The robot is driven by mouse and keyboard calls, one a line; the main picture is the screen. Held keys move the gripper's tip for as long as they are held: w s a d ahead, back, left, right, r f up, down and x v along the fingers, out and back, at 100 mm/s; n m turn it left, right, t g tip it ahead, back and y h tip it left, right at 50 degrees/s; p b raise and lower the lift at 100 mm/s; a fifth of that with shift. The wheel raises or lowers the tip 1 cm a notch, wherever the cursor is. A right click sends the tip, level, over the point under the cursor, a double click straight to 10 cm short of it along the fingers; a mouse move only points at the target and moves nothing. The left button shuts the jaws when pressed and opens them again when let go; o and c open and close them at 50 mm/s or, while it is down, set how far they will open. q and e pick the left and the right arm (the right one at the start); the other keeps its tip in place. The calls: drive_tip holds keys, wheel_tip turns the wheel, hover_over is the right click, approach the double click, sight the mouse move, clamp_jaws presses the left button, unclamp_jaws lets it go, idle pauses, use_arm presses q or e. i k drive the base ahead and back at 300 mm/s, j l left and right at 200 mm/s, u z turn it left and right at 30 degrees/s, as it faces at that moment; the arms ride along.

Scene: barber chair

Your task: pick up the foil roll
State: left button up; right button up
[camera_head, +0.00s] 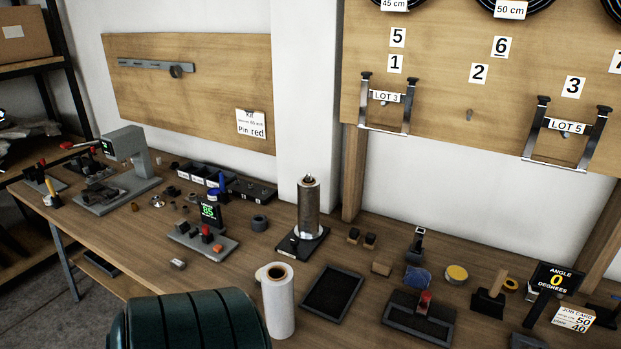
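A whitish upright roll (281,312) with a brown hollow core stands at the front edge of the workbench, low in the middle of the head view. A small flap sticks out at its upper left, and I take it to be the foil roll. Its lower end is near the bottom of the picture. A dark grey cylinder (309,207) stands behind it on a black base with a pale disc. Neither of my grippers is in view, and nothing is seen touching the roll.
A dark green ribbed rounded object (190,322) is left of the roll. A black tray (333,293) lies close to its right. A small device with a green display (210,212) stands behind left. More tools crowd the bench (130,272) on the right.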

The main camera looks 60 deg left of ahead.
sight(308, 193)
drive_tip(key=i, duration=0.45)
drive_tip(key=u, duration=2.25)
